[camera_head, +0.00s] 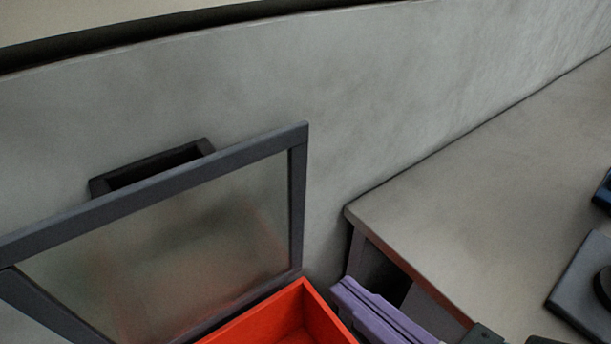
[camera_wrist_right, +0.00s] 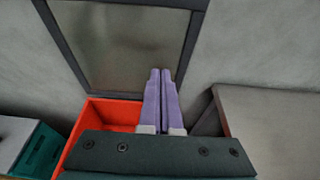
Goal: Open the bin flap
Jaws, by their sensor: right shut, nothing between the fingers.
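The bin flap (camera_head: 190,250) is a cloudy clear panel in a dark grey frame with a dark handle (camera_head: 150,168) on its far edge. It stands raised, leaning up near the grey wall above the red bin (camera_head: 322,318). The flap also shows in the right wrist view (camera_wrist_right: 125,45), with the open-topped red bin (camera_wrist_right: 105,112) below it. My right gripper (camera_head: 345,290) has purple fingers, shut and empty, beside the bin's right side in the head view. In the right wrist view its fingertips (camera_wrist_right: 160,74) point toward the flap's lower right area. My left gripper is not in view.
A grey table (camera_head: 470,210) stands to the right of the bin, its corner close to my right gripper. A dark flat object (camera_head: 580,275) and a blue object (camera_head: 604,192) lie on it. A teal crate (camera_wrist_right: 40,152) stands left of the bin. The wall is close behind.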

